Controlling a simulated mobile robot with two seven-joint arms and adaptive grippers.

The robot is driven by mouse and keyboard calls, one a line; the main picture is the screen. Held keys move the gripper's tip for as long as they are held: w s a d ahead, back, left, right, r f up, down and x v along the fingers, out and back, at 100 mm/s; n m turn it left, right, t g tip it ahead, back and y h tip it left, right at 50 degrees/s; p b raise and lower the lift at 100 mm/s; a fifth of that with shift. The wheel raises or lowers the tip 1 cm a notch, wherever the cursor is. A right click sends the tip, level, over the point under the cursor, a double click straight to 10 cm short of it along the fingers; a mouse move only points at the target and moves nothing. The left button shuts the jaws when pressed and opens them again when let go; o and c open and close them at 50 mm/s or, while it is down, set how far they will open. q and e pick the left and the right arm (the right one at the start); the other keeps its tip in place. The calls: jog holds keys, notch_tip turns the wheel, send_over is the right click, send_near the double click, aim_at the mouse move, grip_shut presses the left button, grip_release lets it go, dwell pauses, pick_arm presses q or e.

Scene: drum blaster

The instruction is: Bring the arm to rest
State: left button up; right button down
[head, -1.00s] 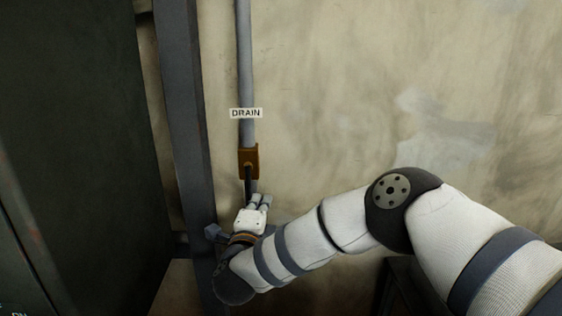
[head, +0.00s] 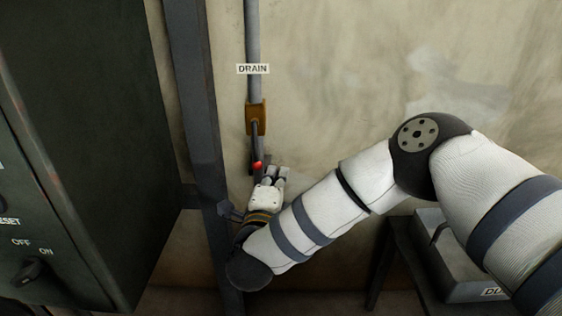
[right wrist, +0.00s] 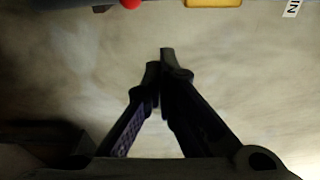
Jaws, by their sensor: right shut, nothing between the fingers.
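My right gripper (head: 275,173) is shut and empty in the head view, just below and to the right of the drain valve's lever. In the right wrist view its dark fingers (right wrist: 162,62) meet at the tips with bare wall behind them. The orange-brown drain valve (head: 256,117) sits on a grey vertical pipe (head: 252,40) under a "DRAIN" label (head: 253,69). Its dark lever hangs down and ends in a red tip (head: 257,164). In the right wrist view the red tip (right wrist: 131,3) and the valve (right wrist: 213,2) show at the top edge, apart from the fingers. My left gripper is not in view.
A dark cabinet (head: 85,130) with an OFF/ON switch (head: 28,271) stands at the left. A steel post (head: 195,110) rises beside the pipe. A grey box (head: 445,262) sits on a dark stand at the lower right. The wall at the right is bare.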

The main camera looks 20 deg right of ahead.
jog(key=shift+v, duration=0.9)
jog(key=shift+s+f, duration=0.1)
